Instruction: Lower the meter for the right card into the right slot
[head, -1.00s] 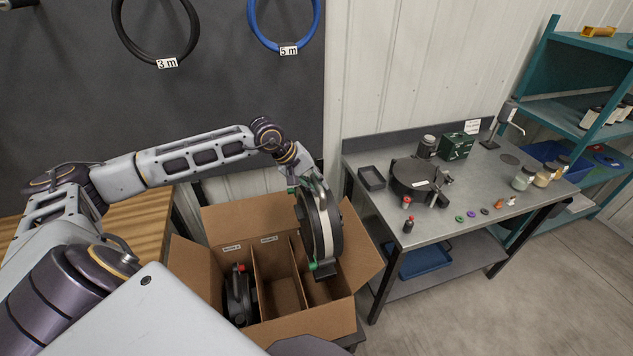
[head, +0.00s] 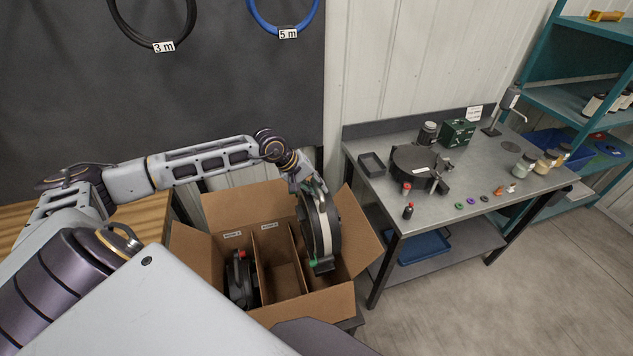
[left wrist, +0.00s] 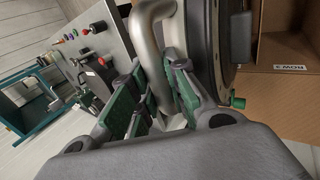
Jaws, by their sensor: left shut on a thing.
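A round black seed meter (head: 309,222) with a pale band and a green knob hangs upright over the right slot (head: 325,286) of the cardboard box (head: 300,322). Its lower edge appears just inside the box opening; whether it touches the slot floor is hidden. My left gripper (head: 304,181) is shut on the meter's metal handle, which shows in the left wrist view (left wrist: 152,50) between the green finger pads (left wrist: 160,98). A second black meter (head: 241,280) with a red knob stands in the left slot. The middle slot (head: 279,278) is empty. My right gripper is not seen.
Cardboard dividers (head: 262,262) separate the slots, and the box flaps (head: 362,240) stand open. A metal workbench (head: 440,205) with another dark round meter (head: 414,165) and several small parts stands to the right. Small labels (head: 232,234) mark the box's back wall.

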